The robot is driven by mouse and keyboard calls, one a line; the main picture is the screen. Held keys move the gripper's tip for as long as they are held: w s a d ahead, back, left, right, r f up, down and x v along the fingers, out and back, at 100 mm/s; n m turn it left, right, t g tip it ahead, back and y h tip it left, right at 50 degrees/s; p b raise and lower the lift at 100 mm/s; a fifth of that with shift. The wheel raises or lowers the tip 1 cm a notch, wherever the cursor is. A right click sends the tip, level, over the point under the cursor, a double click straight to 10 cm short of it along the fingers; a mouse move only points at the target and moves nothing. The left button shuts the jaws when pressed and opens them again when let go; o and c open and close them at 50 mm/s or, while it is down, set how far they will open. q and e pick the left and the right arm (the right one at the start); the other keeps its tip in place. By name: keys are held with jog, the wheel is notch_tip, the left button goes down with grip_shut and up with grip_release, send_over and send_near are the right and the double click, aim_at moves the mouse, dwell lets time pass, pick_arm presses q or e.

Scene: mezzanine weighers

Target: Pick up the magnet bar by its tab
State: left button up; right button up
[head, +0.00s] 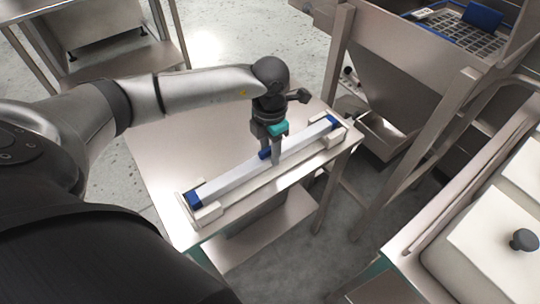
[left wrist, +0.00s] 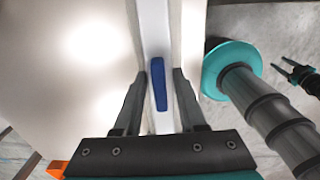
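The magnet bar (head: 232,177) is a long pale bar with blue ends, lying level across cream supports on a steel table. Its blue tab (head: 265,153) is near the middle, partly hidden by the gripper in the head view. My left gripper (head: 275,158) points down at the bar's middle. In the left wrist view, the tab (left wrist: 159,86) lies between the two fingers of the left gripper (left wrist: 159,75), with a gap on each side. A small dark two-pronged shape at the right there looks like my right gripper (left wrist: 296,73), prongs apart and empty.
The steel table (head: 160,140) has bare room behind the bar. A steel hopper (head: 400,60) on legs stands right of it. A counter with a white lid and dark knob (head: 524,240) is at the lower right. Another steel table (head: 125,72) stands at the back left.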

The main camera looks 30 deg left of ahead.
pick_arm(q)
grip_shut()
dwell(0.8)
jog(key=shift+w+r, duration=0.1)
jog(key=shift+r, duration=0.05)
